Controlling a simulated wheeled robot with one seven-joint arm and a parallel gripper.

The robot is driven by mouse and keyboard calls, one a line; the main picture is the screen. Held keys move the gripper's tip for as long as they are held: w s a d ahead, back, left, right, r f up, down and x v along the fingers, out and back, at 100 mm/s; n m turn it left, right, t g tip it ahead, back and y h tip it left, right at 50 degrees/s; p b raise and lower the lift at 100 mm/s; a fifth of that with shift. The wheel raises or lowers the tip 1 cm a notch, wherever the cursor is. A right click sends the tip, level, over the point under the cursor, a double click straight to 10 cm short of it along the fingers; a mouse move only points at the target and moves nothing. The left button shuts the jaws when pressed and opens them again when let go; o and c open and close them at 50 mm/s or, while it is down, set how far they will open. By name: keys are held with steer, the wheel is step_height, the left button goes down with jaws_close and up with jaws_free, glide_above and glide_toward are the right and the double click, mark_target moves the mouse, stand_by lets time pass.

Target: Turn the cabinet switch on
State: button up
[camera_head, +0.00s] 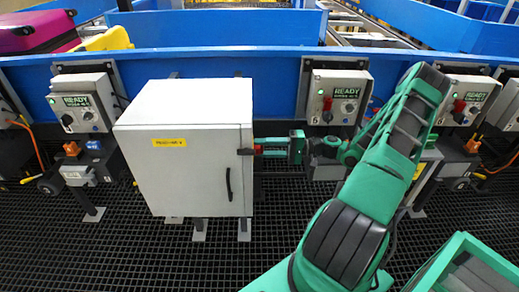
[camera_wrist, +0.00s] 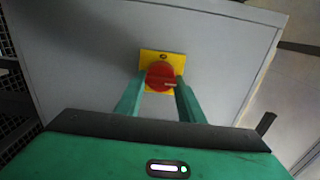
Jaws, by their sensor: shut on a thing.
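The white cabinet (camera_head: 185,170) stands left of centre in the head view, its front door closed with a black handle. Its switch is a red rotary knob (camera_wrist: 159,75) on a yellow plate (camera_wrist: 149,57), on the cabinet's side face. A pale mark on the knob points to the right in the wrist view. My gripper (camera_head: 263,149) reaches the cabinet's right side from the right. In the wrist view its two green fingers lie on either side of the red knob, shut on it. In the head view the switch is mostly hidden by the fingers and the cabinet edge.
Grey control boxes marked READY stand along the blue conveyor wall (camera_head: 200,62), one (camera_head: 338,98) just behind my gripper. A pink suitcase (camera_head: 38,32) lies on the conveyor at upper left. The dark grid floor in front of the cabinet is clear.

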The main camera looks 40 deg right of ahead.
steer(key=o, duration=1)
steer(key=shift+d+f, duration=0.15)
steer(key=shift+f, duration=0.05)
steer(key=shift+o, duration=0.2)
steer(key=shift+r, duration=0.1)
steer(key=v, duration=1)
steer(key=shift+s+d, duration=0.25)
steer(key=shift+d, duration=0.05)
